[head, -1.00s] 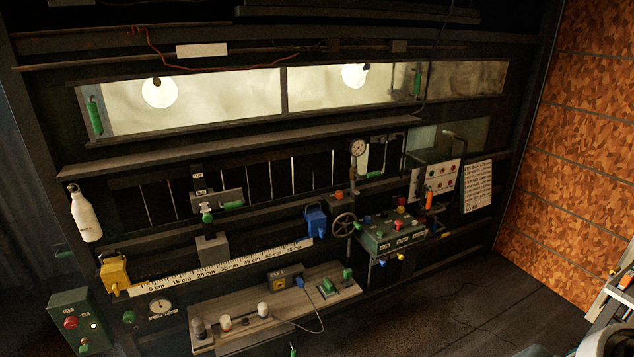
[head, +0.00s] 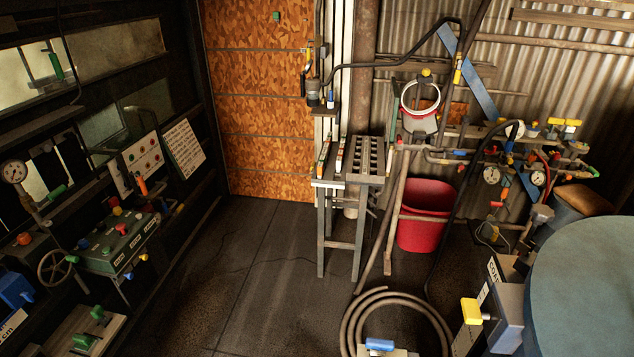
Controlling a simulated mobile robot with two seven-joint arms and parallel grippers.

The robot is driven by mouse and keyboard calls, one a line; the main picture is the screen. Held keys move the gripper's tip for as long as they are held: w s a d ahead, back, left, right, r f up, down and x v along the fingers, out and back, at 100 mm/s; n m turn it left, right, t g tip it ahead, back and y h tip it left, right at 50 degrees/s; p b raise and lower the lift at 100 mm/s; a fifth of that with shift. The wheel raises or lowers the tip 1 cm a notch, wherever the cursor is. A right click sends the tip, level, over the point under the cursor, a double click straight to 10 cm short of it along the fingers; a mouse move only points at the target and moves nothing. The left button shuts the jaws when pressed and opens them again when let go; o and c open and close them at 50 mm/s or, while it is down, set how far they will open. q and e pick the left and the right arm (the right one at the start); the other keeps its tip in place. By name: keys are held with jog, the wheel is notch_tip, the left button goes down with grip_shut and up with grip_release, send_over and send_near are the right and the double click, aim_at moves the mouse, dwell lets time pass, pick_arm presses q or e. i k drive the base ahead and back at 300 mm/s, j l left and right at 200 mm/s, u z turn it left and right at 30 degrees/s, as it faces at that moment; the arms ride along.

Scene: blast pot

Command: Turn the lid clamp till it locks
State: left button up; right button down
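Neither of my grippers shows in the head view. I cannot pick out the lid clamp with certainty. A large blue-grey round body (head: 590,285) fills the lower right and is cut off by the picture edge. A yellow-handled fitting (head: 471,311) on a grey block stands just left of it. A pale open ring with a red lower part (head: 421,122) and a yellow knob on top stands among the pipes at the back. I cannot tell whether it belongs to the pot.
A red bucket (head: 425,228) stands on the floor beside a narrow metal stand (head: 345,185). A coiled hose (head: 385,300) lies in front. Pipes with gauges (head: 491,175) line the right wall. A control box (head: 118,243) is at left. The floor between is clear.

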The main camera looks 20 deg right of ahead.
aim_at(473, 314)
jog(key=z, duration=1.3)
jog(key=i+j+z, duration=0.25)
jog(key=j+z, duration=0.2)
jog(key=i+j+z, duration=0.25)
jog(key=j+z, duration=0.15)
jog(key=i+j+z, duration=0.1)
jog(key=j+z, duration=0.75)
jog(key=j, duration=0.15)
jog(key=j+z, duration=0.45)
jog(key=j, duration=0.15)
jog(key=k+j+z, duration=0.15)
jog(key=j+z, duration=0.3)
jog(key=j, duration=0.05)
